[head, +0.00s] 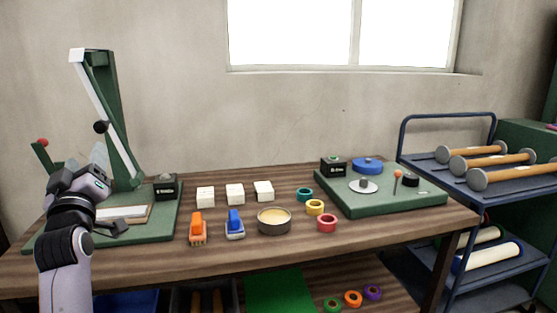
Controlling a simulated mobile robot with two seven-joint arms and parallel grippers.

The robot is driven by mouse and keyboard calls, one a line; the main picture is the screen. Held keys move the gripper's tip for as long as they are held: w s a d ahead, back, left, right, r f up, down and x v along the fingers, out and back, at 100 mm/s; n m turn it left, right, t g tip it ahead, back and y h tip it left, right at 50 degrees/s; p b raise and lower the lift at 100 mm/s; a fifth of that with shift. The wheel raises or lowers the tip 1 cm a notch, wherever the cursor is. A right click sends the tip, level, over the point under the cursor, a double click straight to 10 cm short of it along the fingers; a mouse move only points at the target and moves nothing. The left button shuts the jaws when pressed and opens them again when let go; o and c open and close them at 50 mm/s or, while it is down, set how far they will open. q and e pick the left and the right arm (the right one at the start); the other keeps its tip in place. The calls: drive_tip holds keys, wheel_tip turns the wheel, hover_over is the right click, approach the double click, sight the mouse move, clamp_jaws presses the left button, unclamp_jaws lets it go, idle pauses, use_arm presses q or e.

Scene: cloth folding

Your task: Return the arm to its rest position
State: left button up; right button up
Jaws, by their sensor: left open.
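My left arm rises from the bottom left corner, and its gripper (93,181) is over the left part of the wooden table (150,262). The gripper is open, and I see nothing held in it. It is in front of a green stand (122,130) with a tall upright and a slanted white bar, and it hides part of that stand's base. Whether it touches the stand I cannot tell. My right gripper is not in view. No cloth shows.
White blocks (235,194), an orange clip (198,228), a blue clip (235,224), a round tin (274,221) and coloured rings (315,207) occupy the middle. A green board (350,205) is at right. A blue cart (430,165) with rollers stands beyond. The front table strip is clear.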

use_arm(q)
drive_tip(key=s+d+f+m+g+h+p, duration=0.1)
drive_tip(key=s+d+f+m+h+p, duration=0.15)
drive_tip(key=f, duration=0.55)
drive_tip(key=s+d+f+m+g+h+p, duration=0.1)
drive_tip(key=s+d+f+m+g+h, duration=0.15)
drive_tip(key=f, duration=0.55)
drive_tip(key=s+d+f+m+g+h+p, duration=0.1)
drive_tip(key=s+d+f+m+h+p, duration=0.15)
drive_tip(key=f, duration=0.45)
drive_tip(key=s+d+f+m+g+h+p, duration=0.1)
drive_tip(key=s+d+f+g, duration=0.1)
drive_tip(key=s, duration=0.5)
drive_tip(key=s+d+f+m+g+p, duration=0.1)
drive_tip(key=s+d+f+m+g, duration=0.1)
drive_tip(key=s+f, duration=0.5)
drive_tip(key=s+d+f+m+g+h+p, duration=0.1)
drive_tip(key=s+d+f, duration=0.3)
drive_tip(key=s, duration=0.4)
drive_tip(key=shift+s+d+f+g+h, duration=0.25)
drive_tip(key=shift+d+f+g+h, duration=0.1)
drive_tip(key=shift+f+g, duration=0.15)
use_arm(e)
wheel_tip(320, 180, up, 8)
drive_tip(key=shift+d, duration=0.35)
use_arm(q)
drive_tip(key=shift+m, duration=0.25)
drive_tip(key=shift+c, duration=0.2)
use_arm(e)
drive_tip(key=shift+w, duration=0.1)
